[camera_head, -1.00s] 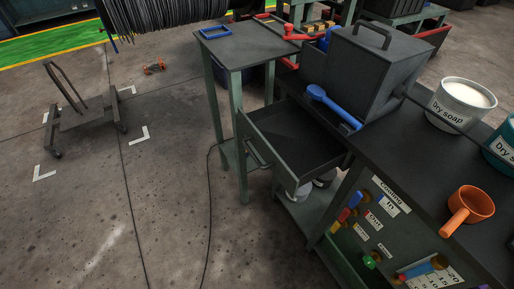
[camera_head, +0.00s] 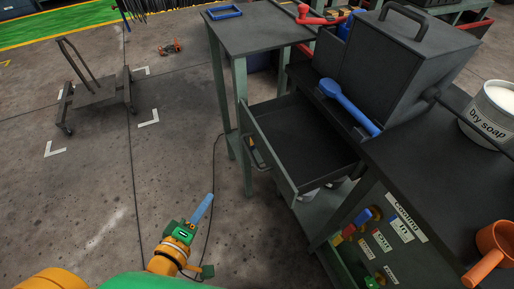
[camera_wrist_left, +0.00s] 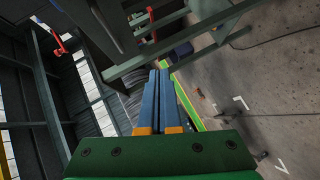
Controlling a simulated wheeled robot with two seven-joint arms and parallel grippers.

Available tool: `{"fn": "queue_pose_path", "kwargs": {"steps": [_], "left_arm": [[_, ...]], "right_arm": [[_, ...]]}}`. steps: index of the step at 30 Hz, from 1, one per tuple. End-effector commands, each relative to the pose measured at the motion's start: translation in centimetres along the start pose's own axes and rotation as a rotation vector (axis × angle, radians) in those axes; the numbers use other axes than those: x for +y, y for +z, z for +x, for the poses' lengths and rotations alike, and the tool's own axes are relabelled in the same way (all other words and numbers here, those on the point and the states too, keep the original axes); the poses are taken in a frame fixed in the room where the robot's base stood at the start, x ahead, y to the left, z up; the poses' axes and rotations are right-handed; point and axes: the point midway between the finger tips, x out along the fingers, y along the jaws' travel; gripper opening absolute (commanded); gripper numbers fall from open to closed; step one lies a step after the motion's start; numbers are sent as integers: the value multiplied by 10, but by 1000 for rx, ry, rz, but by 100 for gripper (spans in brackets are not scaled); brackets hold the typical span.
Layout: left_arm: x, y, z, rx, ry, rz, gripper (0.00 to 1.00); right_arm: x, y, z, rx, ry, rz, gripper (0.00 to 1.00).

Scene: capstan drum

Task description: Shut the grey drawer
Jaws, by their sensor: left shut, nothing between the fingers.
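The grey drawer (camera_head: 302,141) is pulled well out of the dark workbench in the head view. Its inside looks empty. Its front panel (camera_head: 270,148) faces left and carries a handle (camera_head: 255,153). My left gripper (camera_head: 208,199) has blue fingers and is left of and nearer than the drawer front, apart from it in the picture. Its fingers (camera_wrist_left: 159,74) lie together, shut and empty, in the left wrist view. My right gripper is in neither view.
A dark box with a handle (camera_head: 400,60) and a blue scoop (camera_head: 345,103) sit above the drawer. A side table (camera_head: 262,32) stands behind it. A dry soap tub (camera_head: 488,118) and orange mug (camera_head: 492,250) are at right.

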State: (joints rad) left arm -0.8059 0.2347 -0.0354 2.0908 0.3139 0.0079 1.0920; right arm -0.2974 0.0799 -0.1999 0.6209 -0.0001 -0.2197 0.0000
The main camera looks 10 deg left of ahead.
Motion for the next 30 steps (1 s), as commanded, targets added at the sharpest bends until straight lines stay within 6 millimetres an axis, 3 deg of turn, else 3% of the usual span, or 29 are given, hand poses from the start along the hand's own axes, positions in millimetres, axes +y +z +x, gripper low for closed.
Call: {"fn": "queue_pose_path", "kwargs": {"steps": [1, 3, 6, 11, 21, 30], "left_arm": [[22, -5, -4, 9, 62, -62, 0], [46, -10, -9, 14, 120, -127, 0], [58, -13, -7, 16, 151, -160, 0], [64, -15, 20, 18, 154, -159, 0], [74, -14, 92, 17, 150, -159, 0], [80, 11, 115, 15, 147, -158, 0]], "right_arm": [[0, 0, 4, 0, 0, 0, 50], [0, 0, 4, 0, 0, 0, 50], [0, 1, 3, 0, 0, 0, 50], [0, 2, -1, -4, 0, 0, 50], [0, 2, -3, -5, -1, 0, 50], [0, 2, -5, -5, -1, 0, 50]]}}
